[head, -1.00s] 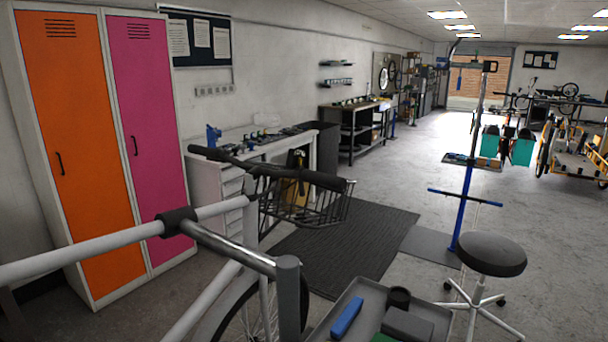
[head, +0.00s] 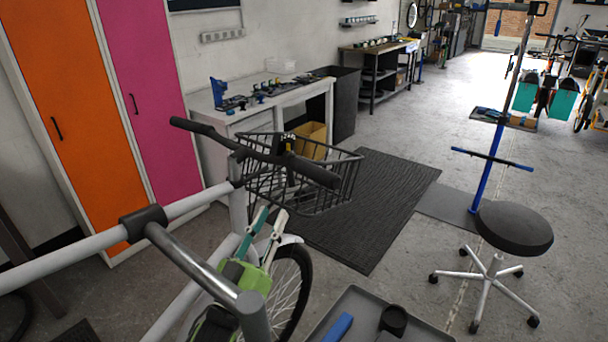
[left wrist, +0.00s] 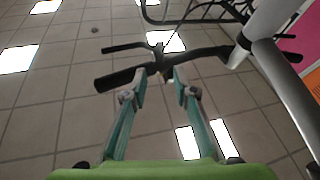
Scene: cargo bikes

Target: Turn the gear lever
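The bike's dark handlebar (head: 255,152) crosses the middle of the head view, with a black grip at each end. A small dark part with a yellow spot (head: 288,144) sits near its middle; I cannot tell whether this is the gear lever. My left gripper (head: 268,217), with a green body and teal fingers, is below the handlebar and points up. In the left wrist view the fingers (left wrist: 163,73) are apart with nothing clearly between them, and the handlebar (left wrist: 195,54) lies just beyond the tips. The right gripper is not in view.
A wire basket (head: 330,180) hangs at the handlebar. White tubes (head: 75,243) cross the left foreground. A grey tray (head: 365,302) is at the bottom, and a black stool (head: 513,228) stands right. A dark mat (head: 375,215) lies on open floor.

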